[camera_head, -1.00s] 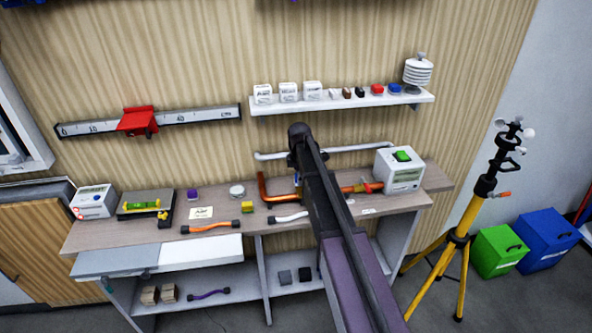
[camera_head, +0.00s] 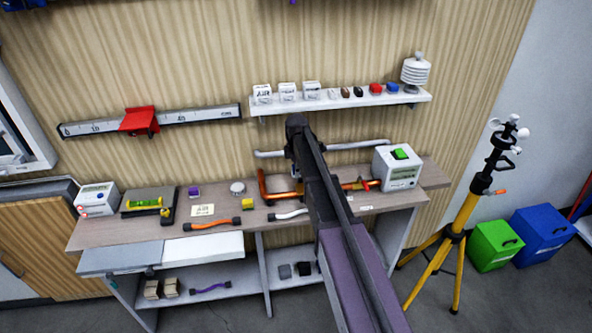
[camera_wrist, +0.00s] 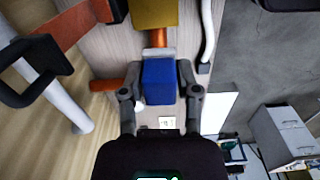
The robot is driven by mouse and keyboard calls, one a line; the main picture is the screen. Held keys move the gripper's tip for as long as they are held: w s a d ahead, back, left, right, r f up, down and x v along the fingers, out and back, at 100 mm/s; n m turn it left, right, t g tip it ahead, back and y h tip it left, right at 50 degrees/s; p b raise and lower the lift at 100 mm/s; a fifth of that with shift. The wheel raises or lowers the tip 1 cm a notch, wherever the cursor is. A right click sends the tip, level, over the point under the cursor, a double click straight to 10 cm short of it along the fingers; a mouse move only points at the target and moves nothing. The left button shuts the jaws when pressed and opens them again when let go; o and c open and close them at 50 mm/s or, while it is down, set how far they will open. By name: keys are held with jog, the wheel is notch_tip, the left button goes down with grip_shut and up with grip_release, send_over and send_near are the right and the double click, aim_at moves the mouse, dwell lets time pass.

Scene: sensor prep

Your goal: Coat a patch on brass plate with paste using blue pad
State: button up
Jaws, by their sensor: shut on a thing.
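In the wrist view my gripper (camera_wrist: 160,78) is shut on the blue pad (camera_wrist: 159,88), with one finger on each side of it. A flat gold-coloured piece (camera_wrist: 154,12), which looks like the brass plate, is at the top edge of the wrist view, beyond the pad. A pale strip and a short orange part show between them; I cannot tell whether the pad touches anything. In the head view my arm hides the gripper and pad. A round white tin (camera_head: 237,188) stands on the bench; I cannot tell whether it holds paste.
The bench (camera_head: 150,235) carries copper pipes (camera_head: 262,186), a white meter box (camera_head: 398,172) and curved handles (camera_head: 212,224). A wall shelf (camera_head: 340,101) with small blocks is above. A yellow tripod (camera_head: 466,215) stands right of the bench, near green (camera_head: 497,246) and blue bins (camera_head: 545,235).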

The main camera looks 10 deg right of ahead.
aim_at(297, 187)
notch_tip(297, 187, down, 7)
jog(key=b, duration=0.6)
jog(key=shift+f+b, duration=0.15)
jog(key=shift+b, duration=0.25)
jog(key=shift+d, duration=3.75)
jog(key=shift+a, duration=3.7)
jog(key=shift+w+a+r, duration=0.2)
jog(key=shift+a+r, duration=0.05)
jog(key=shift+a, duration=0.05)
jog(key=shift+w+f, duration=0.1)
jog(key=shift+w, duration=0.2)
jog(key=shift+w+d+f, duration=0.15)
jog(key=shift+d, duration=0.3)
jog(key=shift+s+d+r, duration=0.2)
jog(key=shift+d, duration=0.4)
jog(key=shift+w+d+f, duration=0.1)
jog(key=shift+w+d, duration=0.05)
jog(key=shift+d, duration=2.65)
jog(key=shift+a, duration=3.65)
notch_tip(297, 187, up, 8)
jog(key=p, duration=0.7)
jog(key=shift+f+p, duration=0.2)
jog(key=shift+p, duration=0.2)
